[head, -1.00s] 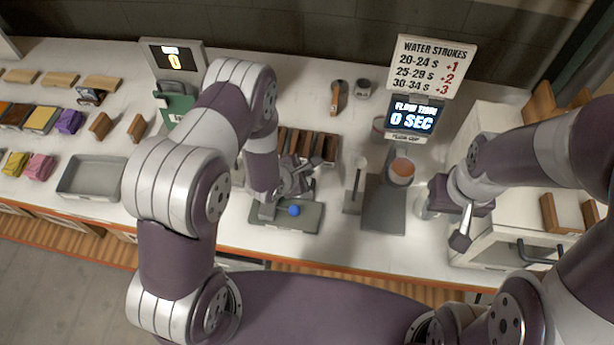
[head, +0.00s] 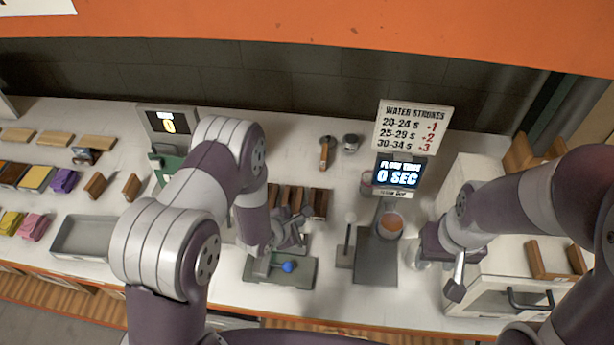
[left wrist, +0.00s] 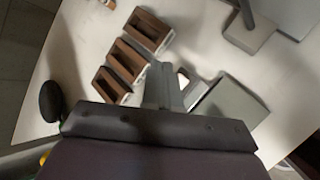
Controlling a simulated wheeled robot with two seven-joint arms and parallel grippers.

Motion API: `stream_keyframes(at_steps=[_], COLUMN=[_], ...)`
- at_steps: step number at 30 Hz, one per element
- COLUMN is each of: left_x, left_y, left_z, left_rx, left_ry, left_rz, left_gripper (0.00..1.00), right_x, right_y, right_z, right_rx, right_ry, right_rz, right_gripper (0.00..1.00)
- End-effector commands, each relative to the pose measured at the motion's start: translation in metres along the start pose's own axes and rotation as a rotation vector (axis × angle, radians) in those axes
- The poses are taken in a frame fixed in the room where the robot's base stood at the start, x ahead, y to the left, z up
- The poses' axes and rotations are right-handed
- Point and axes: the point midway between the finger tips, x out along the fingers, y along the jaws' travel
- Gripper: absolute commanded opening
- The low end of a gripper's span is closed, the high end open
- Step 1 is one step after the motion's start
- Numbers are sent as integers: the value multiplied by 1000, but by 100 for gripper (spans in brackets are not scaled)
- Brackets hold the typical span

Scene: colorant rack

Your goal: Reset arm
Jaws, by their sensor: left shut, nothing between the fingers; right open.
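My left gripper (head: 293,231) is shut and empty. In the head view it hangs just above and behind the grey-green plate with the blue ball. In the left wrist view its closed fingers (left wrist: 161,85) point between the brown boxes and a grey block. My right gripper (head: 457,277) hangs at the right, beside the white cabinet's left side. It is open, though its fingertips are small and partly hidden in the head view.
The grey-green plate (head: 302,273) carries a blue ball (head: 288,266). Brown open boxes (left wrist: 131,58) stand behind it. A flow timer display (head: 398,174) stands over an orange-brown cup (head: 390,225). A white cabinet (head: 500,290) is at the right, a grey tray (head: 62,252) at the left.

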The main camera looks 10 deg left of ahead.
Motion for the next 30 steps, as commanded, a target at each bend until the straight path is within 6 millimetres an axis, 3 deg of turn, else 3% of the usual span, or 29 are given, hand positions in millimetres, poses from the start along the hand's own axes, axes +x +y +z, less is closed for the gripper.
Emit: stream_keyframes(at_steps=[7,10,13,17,21,24,27,30], left_x=[0,-5,-31,-79,-145,-176,-178,-180], left_y=[-2,-24,-50,-61,-71,-74,-54,-51], left_z=[-2,-23,-51,-73,-78,-74,-66,-65], left_rx=[84,359,774,1327,1760,1860,1885,1885], left_ry=[8,86,164,98,-152,-197,-118,-108], left_rz=[-10,-120,-360,-705,-955,-922,-815,-805], left_gripper=[0,0,0,0,0,0,0,0], right_x=[0,0,3,35,89,127,137,136], right_y=[0,0,0,0,0,0,0,0], right_z=[0,0,0,4,11,16,16,16], right_rx=[0,0,0,0,0,0,0,0], right_ry=[0,0,0,0,0,-2,-1,0], right_rz=[0,0,0,0,0,0,0,0], right_gripper=[43,43,43,43,43,43,43,43])
